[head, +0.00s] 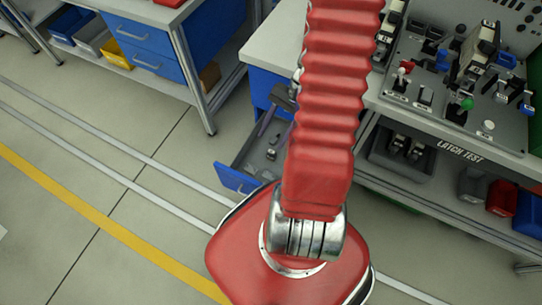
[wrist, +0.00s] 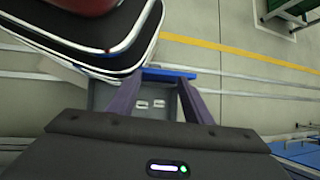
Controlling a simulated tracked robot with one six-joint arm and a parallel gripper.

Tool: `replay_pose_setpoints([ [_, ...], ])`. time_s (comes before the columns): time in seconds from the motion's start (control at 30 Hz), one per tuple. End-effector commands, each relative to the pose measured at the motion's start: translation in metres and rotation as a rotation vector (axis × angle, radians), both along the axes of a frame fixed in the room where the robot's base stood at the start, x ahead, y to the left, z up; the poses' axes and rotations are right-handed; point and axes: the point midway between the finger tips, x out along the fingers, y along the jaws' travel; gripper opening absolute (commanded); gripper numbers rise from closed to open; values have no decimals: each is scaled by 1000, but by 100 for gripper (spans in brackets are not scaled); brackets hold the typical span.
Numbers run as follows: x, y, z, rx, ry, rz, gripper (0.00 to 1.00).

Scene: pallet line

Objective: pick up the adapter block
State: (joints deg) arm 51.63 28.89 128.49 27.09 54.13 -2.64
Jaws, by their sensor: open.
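I cannot make out for certain which thing is the adapter block. A blue-fronted drawer (head: 236,180) stands pulled out below the workbench, with small grey pieces (head: 271,154) inside. The wrist view shows the drawer's blue front edge (wrist: 168,73) and two small pale pieces (wrist: 150,103) on its grey floor. My gripper (wrist: 160,80) is open, its two purple-grey fingers spread above the drawer with nothing between them. The pale pieces appear between the fingers in that view, apparently below them. In the head view my red arm hides part of the drawer and most of the gripper.
A latch test bench (head: 461,149) with levers and connectors stands at the right, with a dark tray (head: 385,159) and bins on its shelf. A blue drawer cabinet (head: 151,62) stands at the upper left. The floor with its yellow line (head: 110,227) is clear.

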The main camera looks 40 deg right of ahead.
Motion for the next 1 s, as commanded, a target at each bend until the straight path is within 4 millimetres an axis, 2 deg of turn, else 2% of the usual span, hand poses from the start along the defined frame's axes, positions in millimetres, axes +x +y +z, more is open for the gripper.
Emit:
replay_pose_setpoints([
  [1.0, -17, -23, -151, 411, 66, -675, 46],
])
